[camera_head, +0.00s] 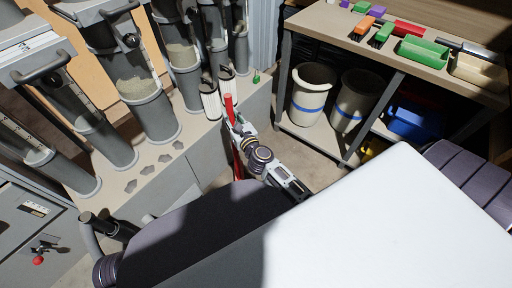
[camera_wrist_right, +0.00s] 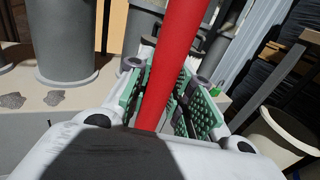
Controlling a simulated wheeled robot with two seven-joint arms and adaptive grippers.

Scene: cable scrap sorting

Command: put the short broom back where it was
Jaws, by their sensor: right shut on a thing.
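My right gripper (camera_head: 236,124) is shut on a red handle, which I take to be the short broom (camera_head: 229,106). In the right wrist view the red handle (camera_wrist_right: 176,60) runs from the top edge down between the green ribbed finger pads (camera_wrist_right: 178,98). In the head view the handle stands roughly upright in front of the grey bench, with red showing above and below the gripper. The broom's brush end cannot be made out. My left gripper is not in view.
A grey bench (camera_head: 190,160) carries several clear tubes with grey bases at the left. White ribbed cylinders (camera_head: 211,101) stand close behind the handle. A workbench (camera_head: 330,27) holds coloured brushes and bins, with two buckets (camera_head: 312,90) on its lower shelf. Some floor shows between the benches.

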